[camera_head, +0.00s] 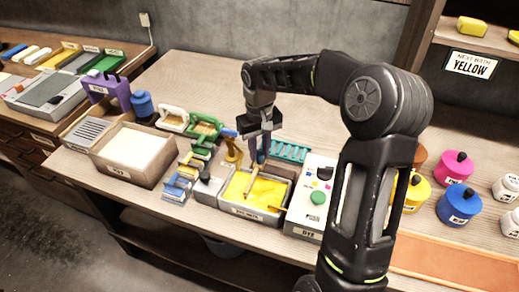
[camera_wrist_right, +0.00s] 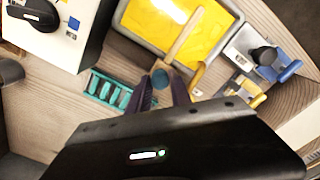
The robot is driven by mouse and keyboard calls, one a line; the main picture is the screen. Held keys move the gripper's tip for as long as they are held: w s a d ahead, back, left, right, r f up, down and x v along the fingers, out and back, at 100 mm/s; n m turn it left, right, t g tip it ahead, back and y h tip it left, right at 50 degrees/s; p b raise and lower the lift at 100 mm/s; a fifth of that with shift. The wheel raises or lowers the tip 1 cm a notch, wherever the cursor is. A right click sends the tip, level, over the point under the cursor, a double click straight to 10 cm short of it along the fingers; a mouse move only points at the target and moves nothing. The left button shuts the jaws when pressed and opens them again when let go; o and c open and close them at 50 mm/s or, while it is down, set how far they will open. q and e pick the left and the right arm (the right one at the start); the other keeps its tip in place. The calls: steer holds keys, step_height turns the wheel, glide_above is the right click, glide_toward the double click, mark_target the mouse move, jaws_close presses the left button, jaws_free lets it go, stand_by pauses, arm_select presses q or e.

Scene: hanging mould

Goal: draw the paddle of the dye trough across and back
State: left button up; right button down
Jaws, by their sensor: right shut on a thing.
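The dye trough (camera_head: 246,212) is a grey box filled with yellow dye, near the front edge of the table; its rim also shows in the wrist view (camera_wrist_right: 145,43). The paddle (camera_wrist_right: 182,38) has a tan wooden bar lying over the dye and a round blue-grey grip at its end; in the head view its bar (camera_head: 249,184) shows at the trough's far side. My right gripper (camera_head: 262,143) points down at the trough's back edge, shut on the paddle's grip. In the wrist view its fingers (camera_wrist_right: 162,92) flank the grip. My left gripper is not in view.
A teal rack (camera_head: 290,151) lies behind. Grey, green and yellow-handled tools and a pale-filled tray (camera_head: 118,175) are on the left. Coloured pots (camera_head: 459,203) stand at right.

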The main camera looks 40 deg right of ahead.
stand_by(0.5)
steer(key=s+d, duration=0.1)
steer(key=s, duration=0.1)
steer(key=s+d, duration=0.2)
steer(key=s, duration=0.1)
steer(key=s+d+b, duration=0.1)
steer(key=s+d, duration=0.1)
steer(key=shift+s+d, duration=0.2)
steer(key=shift+s, duration=0.15)
steer(key=c, duration=1.2)
jaws_free()
steer(key=shift+s+d, duration=0.1)
steer(key=shift+o, duration=0.2)
steer(key=shift+r, duration=0.6)
step_height(320, 180, up, 7)
steer(key=shift+f, duration=0.2)
